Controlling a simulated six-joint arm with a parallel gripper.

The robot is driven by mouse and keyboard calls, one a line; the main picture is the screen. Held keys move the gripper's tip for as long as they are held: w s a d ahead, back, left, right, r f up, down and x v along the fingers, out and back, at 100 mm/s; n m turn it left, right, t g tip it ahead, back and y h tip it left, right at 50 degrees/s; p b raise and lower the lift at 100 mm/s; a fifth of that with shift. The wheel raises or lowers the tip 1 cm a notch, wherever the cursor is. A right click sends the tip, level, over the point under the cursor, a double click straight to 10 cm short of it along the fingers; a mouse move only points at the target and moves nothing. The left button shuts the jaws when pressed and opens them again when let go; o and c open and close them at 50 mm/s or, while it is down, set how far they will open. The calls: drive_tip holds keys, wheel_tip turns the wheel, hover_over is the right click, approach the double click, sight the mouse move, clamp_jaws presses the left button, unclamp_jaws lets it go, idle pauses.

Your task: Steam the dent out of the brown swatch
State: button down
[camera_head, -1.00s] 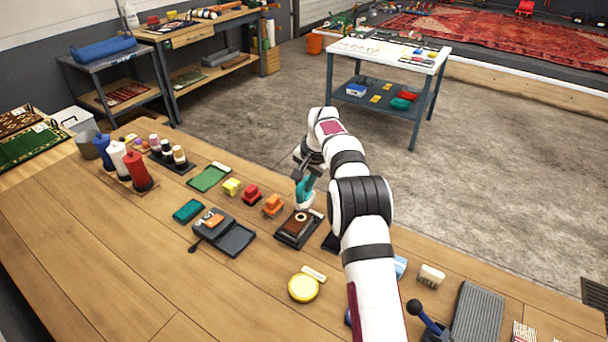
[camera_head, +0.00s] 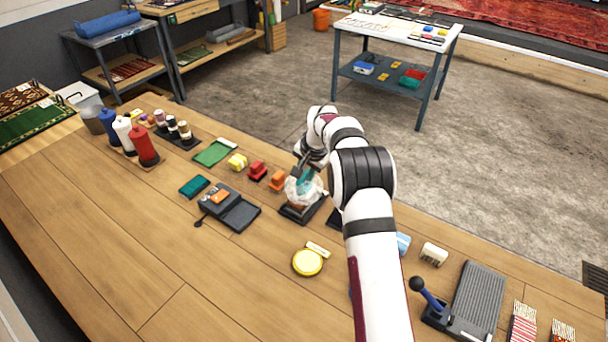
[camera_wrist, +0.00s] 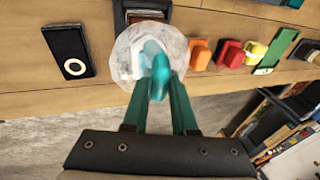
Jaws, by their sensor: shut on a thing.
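My gripper (camera_head: 304,172) is shut on a teal and white steamer (camera_wrist: 160,76), held over the dark holder (camera_head: 289,211) of the brown swatch. A pale, translucent cloud of steam (camera_head: 304,190) surrounds the steamer's lower end and covers most of the swatch. I cannot see the dent, nor tell whether the steamer touches the swatch.
Orange (camera_head: 277,180), red (camera_head: 257,170) and yellow (camera_head: 237,161) blocks stand in a row left of the holder. A black pad (camera_wrist: 67,48) with a white round mark lies beside it. A yellow round tin (camera_head: 307,263) is nearer. Bare wood lies at the front left.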

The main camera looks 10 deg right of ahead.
drive_tip(key=shift+w+d, duration=0.9)
drive_tip(key=shift+r, duration=4.15)
